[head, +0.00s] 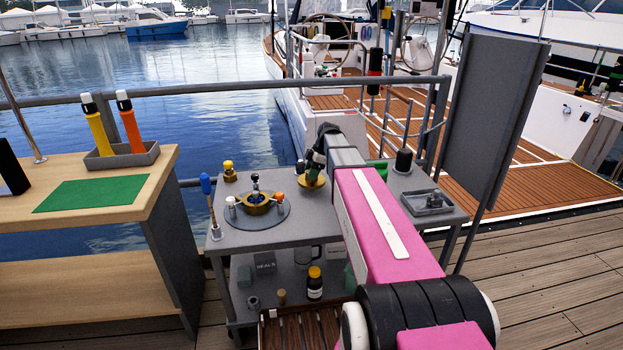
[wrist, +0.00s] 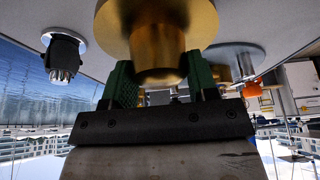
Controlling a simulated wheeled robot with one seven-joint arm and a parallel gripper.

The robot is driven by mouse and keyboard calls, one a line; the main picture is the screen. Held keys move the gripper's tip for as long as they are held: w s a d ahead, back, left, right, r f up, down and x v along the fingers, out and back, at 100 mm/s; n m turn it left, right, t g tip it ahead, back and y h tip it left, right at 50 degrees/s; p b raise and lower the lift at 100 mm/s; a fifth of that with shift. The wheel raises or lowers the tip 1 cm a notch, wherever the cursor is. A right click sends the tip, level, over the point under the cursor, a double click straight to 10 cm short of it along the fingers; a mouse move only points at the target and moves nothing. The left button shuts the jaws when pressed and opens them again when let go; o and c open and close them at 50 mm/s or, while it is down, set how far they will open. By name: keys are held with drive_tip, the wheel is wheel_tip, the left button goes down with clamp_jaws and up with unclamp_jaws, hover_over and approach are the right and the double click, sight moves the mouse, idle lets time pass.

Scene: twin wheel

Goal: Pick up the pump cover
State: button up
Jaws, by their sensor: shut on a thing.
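The pump cover (head: 311,182) is a round brass disc with a narrower round boss. I cannot tell whether the cover touches the cart top. The brass pump body (head: 255,206) sits on a round grey plate to the left, apart from the cover.
A wooden bench (head: 110,212) with a green mat stands left. A dark upright panel (head: 490,110) stands right.

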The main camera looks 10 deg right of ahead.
drive_tip(key=s+a+r, duration=0.7)
drive_tip(key=s+a, duration=0.1)
drive_tip(key=shift+s+r, duration=0.15)
drive_tip(key=shift+r, duration=0.15)
drive_tip(key=shift+a, duration=0.15)
wheel_tip(320, 180, up, 2)
hover_over(253, 193)
drive_tip(key=shift+d+f, duration=0.2)
drive_tip(key=shift+f, duration=0.95)
drive_tip(key=shift+d+f, duration=0.2)
drive_tip(key=shift+f, duration=0.95)
drive_tip(key=shift+f, duration=0.1)
drive_tip(key=shift+f, duration=1.25)
drive_tip(key=shift+f, duration=0.7)
idle(0.4)
